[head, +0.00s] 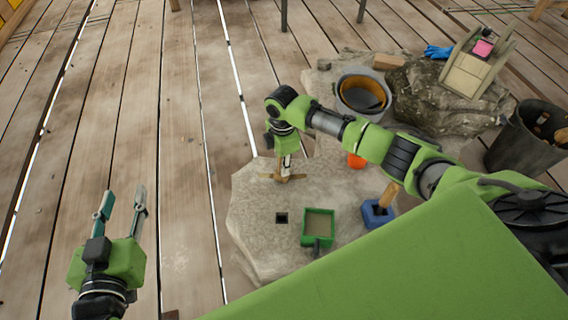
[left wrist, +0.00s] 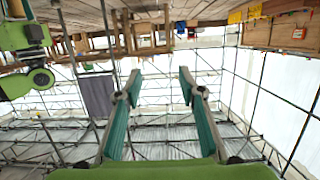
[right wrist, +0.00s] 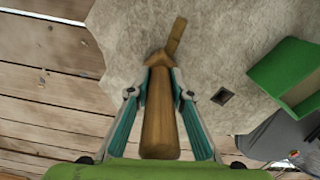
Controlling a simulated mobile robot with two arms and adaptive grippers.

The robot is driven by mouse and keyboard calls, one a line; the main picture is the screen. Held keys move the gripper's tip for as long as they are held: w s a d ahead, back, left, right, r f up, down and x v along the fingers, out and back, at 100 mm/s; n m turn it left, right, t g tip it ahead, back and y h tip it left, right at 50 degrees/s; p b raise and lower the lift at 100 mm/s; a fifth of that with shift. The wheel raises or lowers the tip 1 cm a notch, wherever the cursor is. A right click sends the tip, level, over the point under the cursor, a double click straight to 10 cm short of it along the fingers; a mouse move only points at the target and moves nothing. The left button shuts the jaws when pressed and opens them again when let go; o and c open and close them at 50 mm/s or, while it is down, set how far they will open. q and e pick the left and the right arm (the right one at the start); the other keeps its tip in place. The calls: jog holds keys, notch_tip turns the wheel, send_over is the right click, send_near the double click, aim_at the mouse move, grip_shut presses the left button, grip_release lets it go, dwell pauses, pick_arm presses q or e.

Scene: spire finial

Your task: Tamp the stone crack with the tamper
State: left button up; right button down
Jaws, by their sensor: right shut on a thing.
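My right gripper (head: 285,160) is shut on the wooden tamper (head: 284,178), low over the pale stone slab (head: 255,240). In the right wrist view the tamper (right wrist: 160,125) has a thick brown handle between the fingers and a narrower bar beyond it, over the stone. I cannot tell whether its end touches the stone. The crack is not clearly visible; the tool and gripper may cover it. A small dark square hole (head: 282,218) is in the slab; it also shows in the right wrist view (right wrist: 222,96). My left gripper (head: 122,203) is open and empty over the plank floor, left of the slab.
A green tray (head: 304,228) and a blue block (head: 377,215) with a wooden handle stand on the slab. Behind are a grey bucket (head: 345,92), an orange object (head: 356,160), a rough rock (head: 440,105) and a dark bin (head: 515,150). The left planks are clear.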

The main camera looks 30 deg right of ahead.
pick_arm(q)
jog(key=shift+f, duration=0.1)
pick_arm(e)
jog(key=shift+w+a, duration=0.1)
jog(key=shift+a, duration=0.25)
pick_arm(q)
jog(key=shift+s+f, duration=0.2)
jog(key=shift+f, duration=0.15)
pick_arm(e)
jog(key=shift+w+a+f, duration=0.1)
jog(key=shift+w+a, duration=0.15)
jog(key=shift+a, duration=0.2)
pick_arm(q)
jog(key=shift+a+f+g, duration=0.1)
jog(key=shift+g, duration=0.2)
pick_arm(e)
jog(key=shift+w+a, duration=0.15)
jog(key=shift+a, duration=0.2)
pick_arm(q)
jog(key=shift+s+f, duration=0.1)
pick_arm(e)
jog(key=shift+w+a, duration=0.1)
jog(key=shift+a, duration=0.15)
jog(key=shift+a, duration=0.2)
pick_arm(q)
jog(key=shift+a+f, duration=0.1)
jog(key=shift+f, duration=0.1)
pick_arm(e)
jog(key=shift+w+a, duration=0.4)
jog(key=shift+a, duration=0.3)
